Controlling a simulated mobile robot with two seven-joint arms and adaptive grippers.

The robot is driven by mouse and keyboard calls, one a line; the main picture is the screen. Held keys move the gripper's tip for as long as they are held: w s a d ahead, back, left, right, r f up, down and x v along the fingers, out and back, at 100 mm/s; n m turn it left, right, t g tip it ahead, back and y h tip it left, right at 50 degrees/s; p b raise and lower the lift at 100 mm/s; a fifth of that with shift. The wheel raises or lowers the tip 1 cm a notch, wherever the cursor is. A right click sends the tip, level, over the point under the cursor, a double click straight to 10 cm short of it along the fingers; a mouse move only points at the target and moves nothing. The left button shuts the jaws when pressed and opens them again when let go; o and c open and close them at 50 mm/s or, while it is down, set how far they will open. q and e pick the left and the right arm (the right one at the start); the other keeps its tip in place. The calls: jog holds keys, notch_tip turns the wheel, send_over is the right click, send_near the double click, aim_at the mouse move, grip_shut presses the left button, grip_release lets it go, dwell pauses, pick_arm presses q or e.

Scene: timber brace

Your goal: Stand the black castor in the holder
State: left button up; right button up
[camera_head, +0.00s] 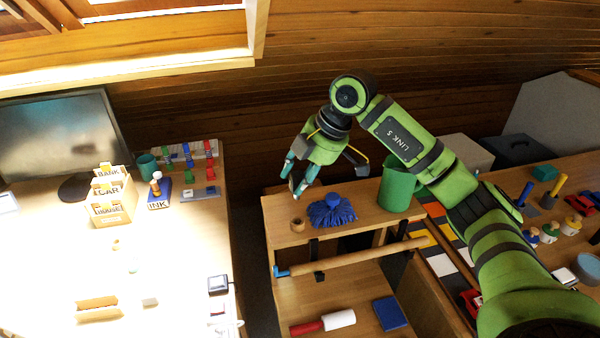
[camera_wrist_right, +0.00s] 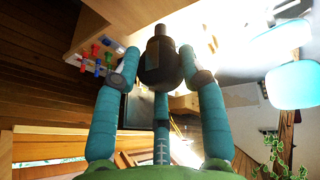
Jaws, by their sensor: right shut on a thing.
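My right gripper (camera_head: 299,182) is above the left end of the wooden shelf top, fingers pointing down. In the right wrist view, my right gripper (camera_wrist_right: 158,75) is shut on the black castor (camera_wrist_right: 160,62), a dark, stubby piece with a narrower end sticking out past the fingertips. In the head view the fingers mostly hide the castor. A small round wooden piece with an opening, seemingly the holder (camera_head: 297,225), stands on the shelf top just below the gripper, with a small gap between. My left gripper is not in view.
A blue mop-like head (camera_head: 331,211) lies right of the holder, close to the gripper. A wooden rod (camera_head: 350,256) runs along the shelf front. A bright desk (camera_head: 165,260) is at left, beyond a gap.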

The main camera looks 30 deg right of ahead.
jog(key=shift+f+b, duration=1.95)
jog(key=shift+f, duration=1)
jog(key=shift+p, duration=0.4)
jog(key=shift+f+b, duration=0.65)
jog(key=shift+f, duration=0.35)
jog(key=shift+p, duration=0.4)
jog(key=shift+f+b, duration=0.35)
jog(key=shift+f, duration=0.05)
jog(key=o, duration=1.3)
